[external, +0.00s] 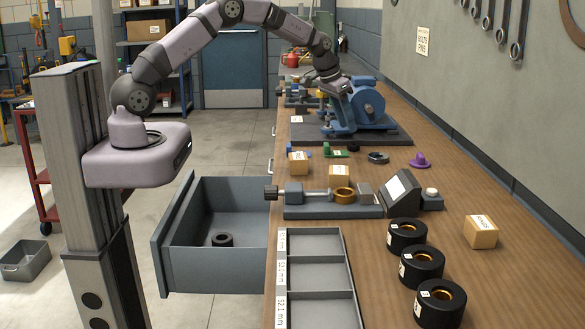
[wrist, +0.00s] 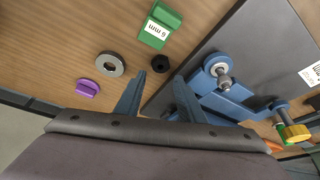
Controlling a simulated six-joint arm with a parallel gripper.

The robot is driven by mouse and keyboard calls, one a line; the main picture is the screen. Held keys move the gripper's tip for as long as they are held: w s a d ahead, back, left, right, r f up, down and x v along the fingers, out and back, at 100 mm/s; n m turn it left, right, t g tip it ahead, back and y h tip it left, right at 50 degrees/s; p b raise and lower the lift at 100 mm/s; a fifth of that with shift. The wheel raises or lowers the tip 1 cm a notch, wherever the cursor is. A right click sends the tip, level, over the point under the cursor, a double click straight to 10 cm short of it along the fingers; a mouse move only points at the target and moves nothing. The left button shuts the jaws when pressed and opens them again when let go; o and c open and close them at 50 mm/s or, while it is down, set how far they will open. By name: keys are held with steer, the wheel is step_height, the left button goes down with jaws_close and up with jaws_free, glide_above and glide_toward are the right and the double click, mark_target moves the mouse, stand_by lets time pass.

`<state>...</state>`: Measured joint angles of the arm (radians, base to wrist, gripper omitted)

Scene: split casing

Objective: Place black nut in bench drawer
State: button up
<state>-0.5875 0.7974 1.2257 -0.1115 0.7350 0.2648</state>
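A small black nut (wrist: 160,63) lies on the wooden bench in the wrist view, beside a green block marked 6 mm (wrist: 158,27). It also shows as a small dark piece in the external view (external: 353,146). My gripper (wrist: 157,76) is open and empty, its two blue fingers spread, with the nut just ahead of the gap between the tips. The nut is apart from the fingers. The bench drawer (external: 165,254) is pulled open at the bench's left side. A thick black ring (external: 222,240) lies in it.
A blue machine (external: 368,106) on a dark plate stands close to my gripper. A grey ring (wrist: 110,64) and a purple knob (wrist: 88,88) lie near the nut. A vise-like fixture (external: 333,212), divided tray (external: 318,246) and several black rings (external: 407,236) occupy the nearer bench.

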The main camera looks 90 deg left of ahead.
mark_target(352, 144)
steer(key=shift+p+x, duration=1.7)
steer(key=shift+x, duration=1.8)
steer(key=shift+s, duration=0.15)
jaws_close()
step_height(352, 144, up, 10)
steer(key=b, duration=0.3)
